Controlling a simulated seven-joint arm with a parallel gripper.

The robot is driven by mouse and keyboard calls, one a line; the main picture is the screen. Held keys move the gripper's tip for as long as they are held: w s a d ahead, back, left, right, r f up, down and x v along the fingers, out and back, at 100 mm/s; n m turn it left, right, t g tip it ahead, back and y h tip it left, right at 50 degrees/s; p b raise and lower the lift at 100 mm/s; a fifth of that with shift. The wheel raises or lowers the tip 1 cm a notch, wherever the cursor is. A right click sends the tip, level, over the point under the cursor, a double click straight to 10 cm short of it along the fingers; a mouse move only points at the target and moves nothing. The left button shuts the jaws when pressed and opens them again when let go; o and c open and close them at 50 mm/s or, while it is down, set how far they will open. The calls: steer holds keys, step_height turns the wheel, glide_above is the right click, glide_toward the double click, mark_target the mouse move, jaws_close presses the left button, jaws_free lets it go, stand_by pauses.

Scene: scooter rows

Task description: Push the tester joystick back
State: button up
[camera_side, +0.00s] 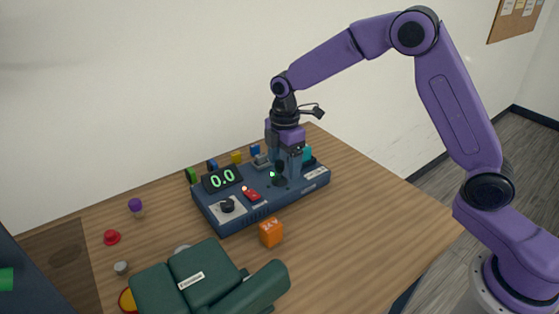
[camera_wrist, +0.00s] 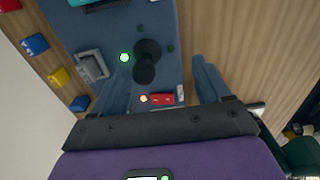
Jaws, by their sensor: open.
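The tester (camera_side: 262,210) is a dark blue console on the table, with a display reading 0.0 (camera_side: 222,178). Its black joystick (camera_side: 280,168) stands at the right part of the panel, partly hidden by my gripper (camera_side: 285,174). In the wrist view the round black joystick (camera_wrist: 147,66) shows between the two blue-grey fingers of my gripper (camera_wrist: 162,66), nearer the left one. The fingers are spread apart, and I cannot tell whether either touches the stick. A green light (camera_wrist: 124,57) glows beside the joystick.
The panel also carries a red switch (camera_side: 251,194) and a black knob (camera_side: 227,205). An orange cube (camera_side: 271,233) stands before the console, near a green armchair-like object (camera_side: 205,279). Several coloured blocks, including a yellow one (camera_side: 236,157), line the back. The table's right side is clear.

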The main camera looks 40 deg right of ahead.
steer(key=shift+s, duration=1)
stand_by(0.7)
steer(key=shift+w, duration=1.95)
steer(key=shift+r, duration=3.5)
